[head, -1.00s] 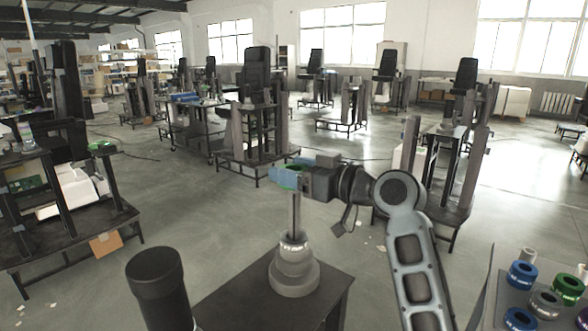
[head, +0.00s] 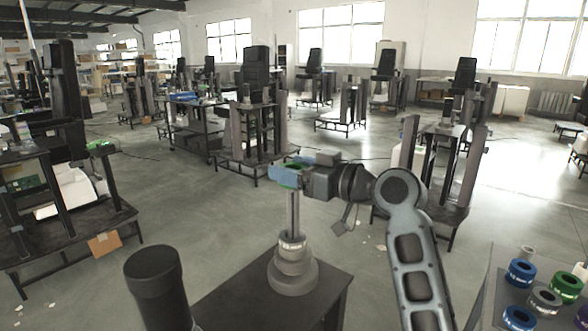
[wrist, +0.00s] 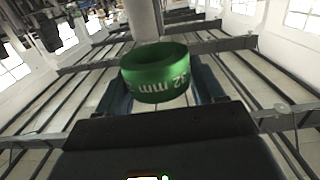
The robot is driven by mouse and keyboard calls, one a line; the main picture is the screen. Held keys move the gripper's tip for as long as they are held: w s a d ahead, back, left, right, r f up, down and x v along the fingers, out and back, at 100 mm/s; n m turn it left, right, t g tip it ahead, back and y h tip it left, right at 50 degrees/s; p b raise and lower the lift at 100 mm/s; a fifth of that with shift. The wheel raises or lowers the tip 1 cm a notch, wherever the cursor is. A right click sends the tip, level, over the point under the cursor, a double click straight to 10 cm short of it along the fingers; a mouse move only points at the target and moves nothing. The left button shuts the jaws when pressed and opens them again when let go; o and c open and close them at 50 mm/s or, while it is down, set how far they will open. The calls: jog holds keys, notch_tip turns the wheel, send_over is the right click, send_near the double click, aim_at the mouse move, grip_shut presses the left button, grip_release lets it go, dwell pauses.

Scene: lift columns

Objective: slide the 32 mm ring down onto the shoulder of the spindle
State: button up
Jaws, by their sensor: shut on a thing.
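My gripper (head: 290,176) is shut on the green 32 mm ring (wrist: 155,76), which sits between the blue fingers in the wrist view. In the head view only slivers of the ring (head: 291,186) show. The spindle (head: 292,215) stands upright below the gripper on a stepped grey base with a wider shoulder (head: 292,254). Its top is hidden by the fingers. In the wrist view the grey shaft (wrist: 144,18) meets the ring's far rim, and the visible part of the opening shows green inner wall. I cannot tell for sure whether the shaft tip is inside the ring.
The spindle stands on a dark table (head: 235,300). A dark cylinder (head: 158,285) rises at the front left. A tray at the right holds blue, grey and green rings (head: 566,287). Workbenches with lift columns stand farther back, with open floor between.

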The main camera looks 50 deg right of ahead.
aim_at(298, 224)
jog(key=shift+f+b, duration=0.1)
jog(key=shift+b, duration=0.25)
jog(key=shift+f+b, duration=0.2)
jog(key=shift+b, duration=0.85)
jog(key=shift+f, duration=0.15)
jog(key=shift+f+b, duration=4.7)
jog(key=shift+f, duration=0.95)
jog(key=o, duration=1.2)
jog(key=shift+o, duration=0.2)
